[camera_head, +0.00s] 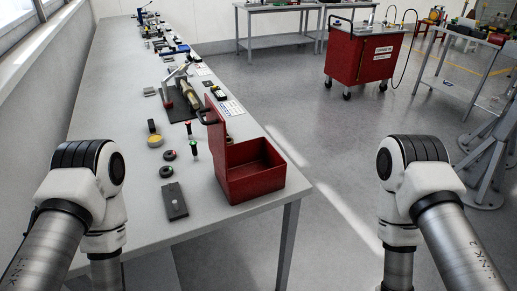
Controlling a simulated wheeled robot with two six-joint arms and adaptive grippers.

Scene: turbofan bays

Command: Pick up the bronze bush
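I cannot single out the bronze bush with certainty. A small yellow-tan round piece (155,141) lies on the long grey workbench (120,95), left of the middle. A tan, brass-like cylindrical part (190,96) lies on a dark plate farther back; I cannot tell if either is the bush. My two arms come in at the lower left and lower right. Their grippers are out of the picture.
A red open box (252,174) with a tall side stands at the bench's right edge. A dark flat block (174,202) and small red-topped and black parts lie left of it. Several tools line the bench farther back. A red cart (360,62) stands on open floor.

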